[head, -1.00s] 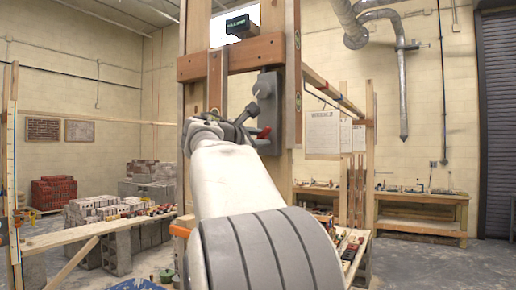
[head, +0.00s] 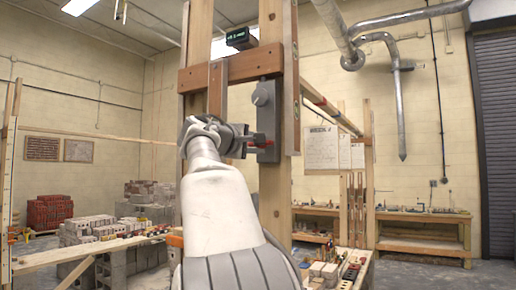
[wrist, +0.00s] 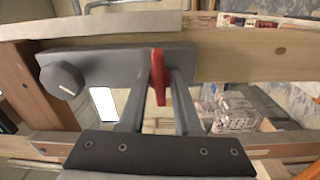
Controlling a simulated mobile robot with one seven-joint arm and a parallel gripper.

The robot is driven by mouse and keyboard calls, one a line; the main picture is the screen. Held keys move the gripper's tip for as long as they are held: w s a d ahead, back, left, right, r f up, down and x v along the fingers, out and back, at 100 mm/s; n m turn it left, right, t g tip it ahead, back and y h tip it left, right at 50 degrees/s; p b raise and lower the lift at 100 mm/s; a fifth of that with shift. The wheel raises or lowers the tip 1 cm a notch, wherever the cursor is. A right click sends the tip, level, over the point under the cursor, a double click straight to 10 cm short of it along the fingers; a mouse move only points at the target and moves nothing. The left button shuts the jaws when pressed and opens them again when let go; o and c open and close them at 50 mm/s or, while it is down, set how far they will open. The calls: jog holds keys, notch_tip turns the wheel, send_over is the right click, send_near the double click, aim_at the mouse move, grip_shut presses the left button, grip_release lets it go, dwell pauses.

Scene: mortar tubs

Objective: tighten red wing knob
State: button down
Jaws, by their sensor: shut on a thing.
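The red wing knob (wrist: 159,78) sits on a grey plate (wrist: 110,70) fixed to a wooden post. In the wrist view my gripper (wrist: 161,92) has one finger on each side of the red wing and is shut on it. The wing stands roughly lengthwise between the fingers. In the head view my gripper (head: 246,141) reaches the lower part of the plate (head: 268,118) from the left. Only a little red of the knob (head: 258,144) shows there.
A grey faceted knob (head: 264,94) sits higher on the same plate, clear of my fingers. A small display box (head: 240,39) is above the wooden crosspiece (head: 230,68). A spirit level (head: 291,80) runs along the post's right side. Workbenches (head: 425,232) stand behind at right.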

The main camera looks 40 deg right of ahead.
jog(key=shift+m, duration=0.3)
jog(key=c, duration=0.6)
grip_release()
jog(key=b+v, duration=0.4)
jog(key=v, duration=1.3)
jog(key=shift+s+a+b, duration=0.15)
jog(key=shift+s+b, duration=0.05)
jog(key=shift+b, duration=0.2)
